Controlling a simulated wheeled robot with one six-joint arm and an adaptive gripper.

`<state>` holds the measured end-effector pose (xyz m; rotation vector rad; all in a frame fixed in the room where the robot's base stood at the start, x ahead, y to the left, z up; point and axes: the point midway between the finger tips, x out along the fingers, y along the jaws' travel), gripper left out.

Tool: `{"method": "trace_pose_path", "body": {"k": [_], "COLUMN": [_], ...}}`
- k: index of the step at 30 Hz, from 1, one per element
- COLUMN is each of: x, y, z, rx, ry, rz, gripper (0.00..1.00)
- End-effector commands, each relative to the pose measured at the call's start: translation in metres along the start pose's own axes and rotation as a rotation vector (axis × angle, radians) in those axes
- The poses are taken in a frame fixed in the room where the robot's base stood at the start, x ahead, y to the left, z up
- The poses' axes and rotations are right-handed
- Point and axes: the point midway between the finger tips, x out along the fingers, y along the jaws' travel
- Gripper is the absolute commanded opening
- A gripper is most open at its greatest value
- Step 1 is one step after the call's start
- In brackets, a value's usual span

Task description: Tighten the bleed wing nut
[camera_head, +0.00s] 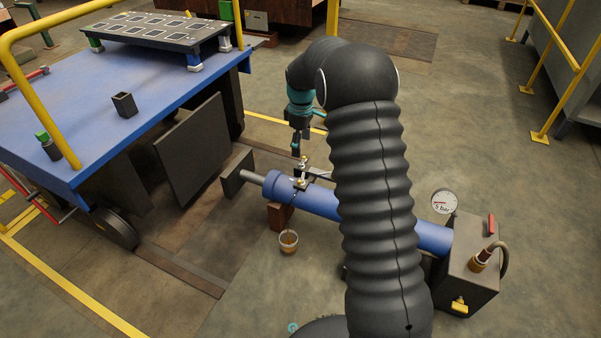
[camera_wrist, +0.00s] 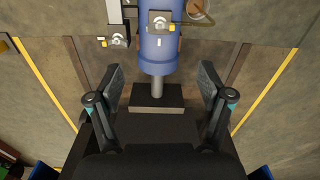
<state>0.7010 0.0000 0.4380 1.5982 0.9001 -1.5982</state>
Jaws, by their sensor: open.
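A blue cylinder (camera_head: 320,203) lies low over the floor, its grey rod pointing left. A small dark block (camera_head: 300,184) with a silver fitting sits on top, and a thin tube runs from it down to a cup (camera_head: 288,241) of brownish liquid. In the wrist view this block with its silver fitting (camera_wrist: 159,20) is near the top edge; its wing shape is too small to tell. A second silver fitting (camera_wrist: 118,38) stands left of the cylinder. My gripper (camera_head: 297,147) is above the fittings, apart from them. In the wrist view its fingers (camera_wrist: 160,75) are spread and empty.
A blue cart (camera_head: 90,85) with yellow rails stands at left. A dark plate (camera_head: 193,150) stands beside it. A grey box (camera_head: 468,265) with a pressure gauge (camera_head: 444,201) is at the cylinder's right end.

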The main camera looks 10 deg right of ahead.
Motion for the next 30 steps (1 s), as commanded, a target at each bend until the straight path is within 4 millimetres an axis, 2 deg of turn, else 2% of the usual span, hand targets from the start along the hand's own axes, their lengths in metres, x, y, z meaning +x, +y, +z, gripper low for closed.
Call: {"method": "trace_pose_path", "body": {"k": [5, 21, 30], "x": [0.016, 0.111, 0.136], "y": [0.0, 0.0, 0.0], "z": [0.001, 0.002, 0.002], "rx": [-0.006, -0.003, -0.003], "ry": [-0.001, -0.001, -0.001], "rz": [-0.001, -0.002, -0.001], "gripper": [0.79, 0.79, 0.79]}}
